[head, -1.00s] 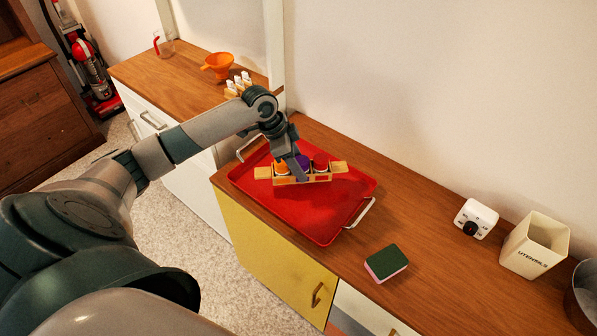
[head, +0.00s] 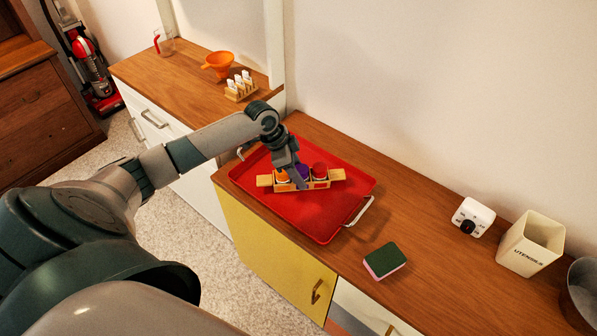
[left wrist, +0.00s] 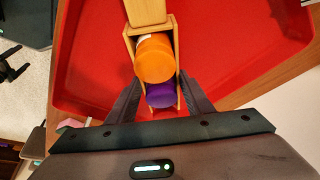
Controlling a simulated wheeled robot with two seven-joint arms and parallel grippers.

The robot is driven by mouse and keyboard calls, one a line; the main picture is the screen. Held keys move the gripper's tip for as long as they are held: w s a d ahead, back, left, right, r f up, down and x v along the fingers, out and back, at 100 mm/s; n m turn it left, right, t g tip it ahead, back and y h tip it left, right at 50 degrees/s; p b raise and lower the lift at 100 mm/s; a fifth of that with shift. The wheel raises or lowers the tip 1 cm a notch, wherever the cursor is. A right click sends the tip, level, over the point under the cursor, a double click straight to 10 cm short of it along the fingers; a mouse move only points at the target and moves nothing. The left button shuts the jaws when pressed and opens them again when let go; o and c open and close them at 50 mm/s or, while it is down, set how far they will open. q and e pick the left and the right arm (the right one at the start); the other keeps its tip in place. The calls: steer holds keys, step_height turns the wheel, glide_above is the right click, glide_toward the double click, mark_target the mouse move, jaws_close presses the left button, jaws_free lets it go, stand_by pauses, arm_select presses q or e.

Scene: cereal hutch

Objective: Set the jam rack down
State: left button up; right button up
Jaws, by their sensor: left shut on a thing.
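The jam rack (head: 337,175) is a small wooden carrier with a tab at each end, holding an orange-lidded, a purple-lidded and a red-lidded jar (head: 320,170) in a row. My left gripper (head: 298,183) is shut on its middle from above. The rack is level over the middle of the red tray (head: 320,222); whether its underside touches the tray is hard to tell. In the left wrist view the fingers (left wrist: 158,92) straddle the rack at the purple lid, with the orange lid (left wrist: 155,60) beside it. My right gripper is not in view.
The tray lies on the wooden counter with metal handles at its ends. A green-and-pink sponge (head: 384,261) lies in front to its right. A white timer (head: 473,217) and a utensils pot (head: 530,243) stand farther right. An orange funnel (head: 218,65) and a small rack (head: 240,86) stand back left.

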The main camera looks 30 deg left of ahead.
arm_select(q)
steer(key=o, duration=1.1)
steer(key=shift+f, duration=0.1)
steer(key=shift+a+r, duration=0.15)
steer(key=shift+r, duration=0.25)
steer(key=b+v, duration=0.2)
steer(key=v, duration=0.8)
steer(key=shift+s+b, duration=0.1)
steer(key=shift+b, duration=0.2)
steer(key=shift+s+a+r, duration=0.1)
steer(key=shift+s+r, duration=0.05)
steer(key=shift+r, duration=0.5)
